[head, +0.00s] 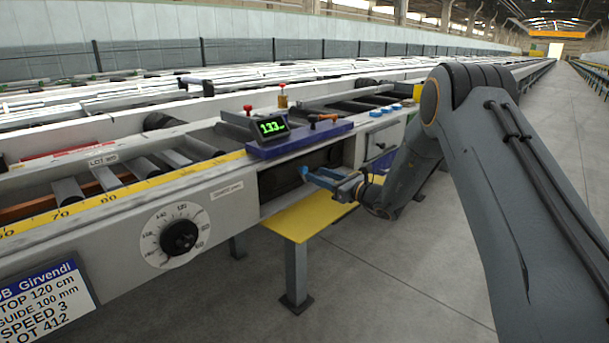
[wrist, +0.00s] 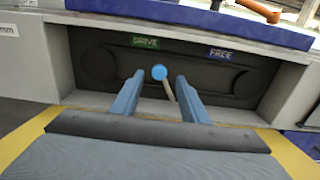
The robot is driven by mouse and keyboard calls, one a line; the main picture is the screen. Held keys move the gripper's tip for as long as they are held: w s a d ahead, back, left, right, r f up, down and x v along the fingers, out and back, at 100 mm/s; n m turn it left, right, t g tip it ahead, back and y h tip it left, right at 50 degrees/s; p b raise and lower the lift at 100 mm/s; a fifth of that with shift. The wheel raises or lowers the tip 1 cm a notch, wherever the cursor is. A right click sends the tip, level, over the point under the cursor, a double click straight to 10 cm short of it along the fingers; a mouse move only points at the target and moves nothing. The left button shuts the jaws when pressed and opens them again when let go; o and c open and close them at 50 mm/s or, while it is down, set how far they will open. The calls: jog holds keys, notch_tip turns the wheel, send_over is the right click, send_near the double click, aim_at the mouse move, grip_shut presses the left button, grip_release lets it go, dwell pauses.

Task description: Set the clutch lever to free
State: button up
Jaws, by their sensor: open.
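The clutch lever (wrist: 159,73) has a round blue knob on a pale stem, in a dark recess in the wrist view. The stem leans left, with the knob below the green DRIVE label (wrist: 145,41). The blue FREE label (wrist: 221,54) is to the right. My gripper (wrist: 158,79) is open, one blue finger on each side of the lever. Whether either finger touches it I cannot tell. In the head view my gripper (head: 325,178) reaches into the recess from the right; the lever is hard to make out there.
A yellow plate (head: 310,216) lies below the recess. A purple shelf (head: 300,140) above it carries a green display (head: 272,127) and an orange-handled lever (head: 322,119). A round black dial (head: 179,237) is on the panel at left. Open floor lies at right.

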aim_at(306, 170)
jog(key=x, duration=0.7)
jog(key=shift+b, duration=0.4)
grip_shut()
